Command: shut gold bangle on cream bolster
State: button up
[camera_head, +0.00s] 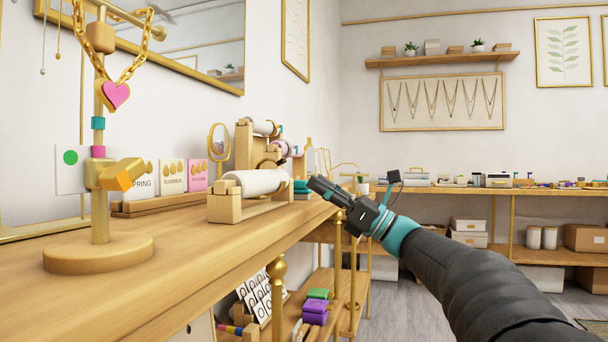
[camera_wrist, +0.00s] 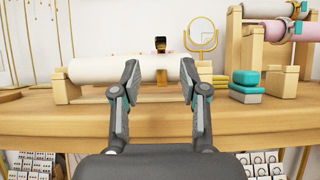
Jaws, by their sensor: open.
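The cream bolster (camera_head: 258,182) lies level on a wooden stand on the counter; it also shows in the wrist view (camera_wrist: 98,70). In the wrist view a gold band, seemingly the gold bangle (camera_wrist: 161,76), shows on the bolster's front between my fingers. A dark piece with a gold edge stands up above the bolster there; I cannot tell whether it is the bangle's raised half. In the head view the bangle is hard to make out. My gripper (camera_wrist: 159,78) is open, its fingers either side of the gold band; it also shows in the head view (camera_head: 314,184).
Teal boxes (camera_wrist: 245,82) sit right of the bolster. A taller wooden rack (camera_wrist: 267,50) holds more rolls, one pink. A round mirror (camera_wrist: 202,34) stands behind. In the head view a wooden stand with a heart necklace (camera_head: 115,93) is at left. The counter's front is clear.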

jog(key=shift+v, duration=0.9)
jog(key=shift+c, duration=0.3)
